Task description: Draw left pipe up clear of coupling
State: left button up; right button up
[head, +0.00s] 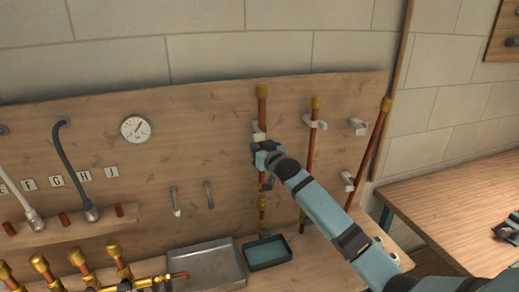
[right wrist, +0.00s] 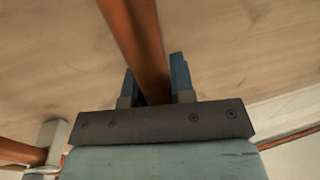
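The left pipe (head: 262,107) is a copper pipe with a brass top end, standing upright against the wooden board beside a white clip (head: 258,132). My right gripper (head: 262,150) is at the pipe just below that clip. In the right wrist view the copper pipe (right wrist: 137,35) runs between the two fingers (right wrist: 156,85), which are close against it on both sides. Brass coupling parts (head: 262,201) show below the gripper in line with the pipe. Whether the pipe's lower end is inside the coupling is too small and partly hidden to tell. My left gripper is out of view.
A middle copper pipe (head: 311,150) stands right of the gripper in a white clip, and a leaning pipe (head: 375,139) is farther right. A grey tray (head: 205,268) and a dark green tray (head: 268,253) sit below. A gauge (head: 136,129) hangs at left.

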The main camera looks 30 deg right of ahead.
jog(key=o, duration=0.4)
jog(key=shift+r, duration=0.35)
jog(key=shift+o, duration=0.2)
jog(key=shift+f, duration=0.1)
jog(key=s+b, duration=0.3)
jog(key=s, duration=1)
jog(key=shift+s+a, duration=0.3)
jog(key=shift+s, duration=0.1)
